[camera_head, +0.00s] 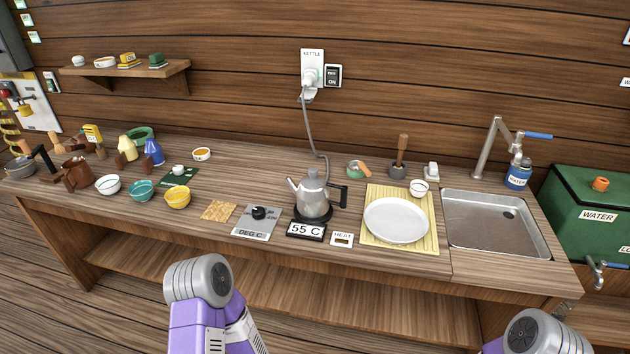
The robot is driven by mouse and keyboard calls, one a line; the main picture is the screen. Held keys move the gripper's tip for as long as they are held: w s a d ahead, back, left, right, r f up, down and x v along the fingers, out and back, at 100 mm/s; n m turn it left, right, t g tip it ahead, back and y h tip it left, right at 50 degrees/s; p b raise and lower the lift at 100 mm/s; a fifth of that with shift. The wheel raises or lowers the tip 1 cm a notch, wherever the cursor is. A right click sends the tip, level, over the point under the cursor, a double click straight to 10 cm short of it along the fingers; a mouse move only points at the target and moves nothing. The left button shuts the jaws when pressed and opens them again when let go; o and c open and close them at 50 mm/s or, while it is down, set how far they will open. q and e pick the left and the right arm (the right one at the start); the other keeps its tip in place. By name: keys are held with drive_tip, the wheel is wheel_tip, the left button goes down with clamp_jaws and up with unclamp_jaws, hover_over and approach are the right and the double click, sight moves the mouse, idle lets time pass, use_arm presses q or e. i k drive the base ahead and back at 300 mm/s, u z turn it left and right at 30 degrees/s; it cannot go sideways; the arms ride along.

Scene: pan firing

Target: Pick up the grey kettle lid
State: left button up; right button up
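The grey kettle (313,199) stands upright on its dark base near the middle of the counter, with its spout to the left and black handle to the right. Its grey lid (313,174) appears to sit on top of the kettle. My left arm shows at the bottom centre and my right arm at the bottom right, both in front of the counter and well apart from the kettle. Neither gripper's fingers show in the picture.
A cord runs from the wall plug (311,77) down behind the kettle. A dial plate (256,222) and a 55 C display (306,231) lie in front. A white plate (396,220) on a yellow mat (430,241) is right, beside the sink (493,222). Bowls stand left.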

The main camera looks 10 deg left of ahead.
sight(312, 180)
drive_tip(key=z, duration=0.45)
drive_tip(key=i, duration=0.9)
drive_tip(key=u, duration=1)
